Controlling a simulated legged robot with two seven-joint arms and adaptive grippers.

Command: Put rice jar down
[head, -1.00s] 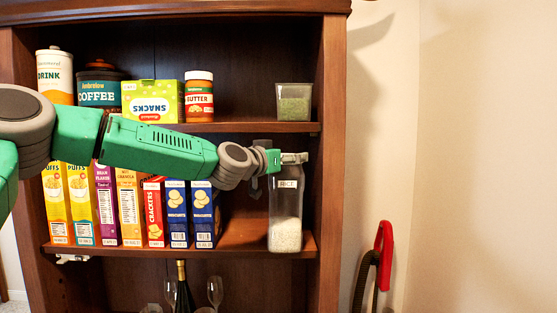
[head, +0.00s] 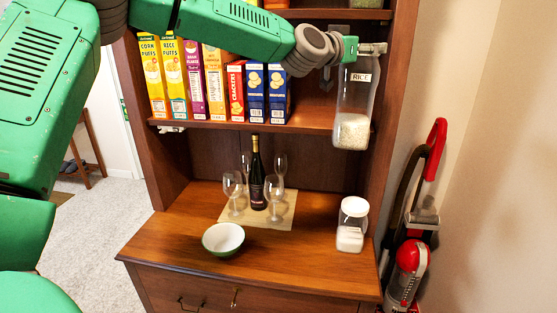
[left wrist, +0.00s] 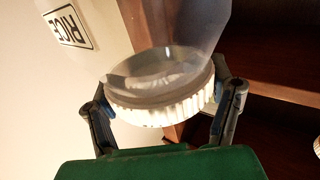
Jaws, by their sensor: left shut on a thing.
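The rice jar (head: 352,110) is a tall clear jar labelled RICE, with white rice in its lower part. It hangs upright at the right end of the cereal shelf, its base a little below the shelf's front edge. My left gripper (head: 372,49) is shut on the jar's lid at the top. In the left wrist view the fingers (left wrist: 165,100) grip the white ribbed lid (left wrist: 160,108) from both sides. The wooden counter (head: 300,232) lies below the jar. My right gripper is not in view.
A white-filled jar (head: 351,224) stands on the counter's right side. A bowl (head: 223,239), wine glasses (head: 233,186) and a dark bottle (head: 257,175) stand to the left. Cereal boxes (head: 195,75) line the shelf (head: 230,125). A red vacuum cleaner (head: 408,262) is right of the hutch.

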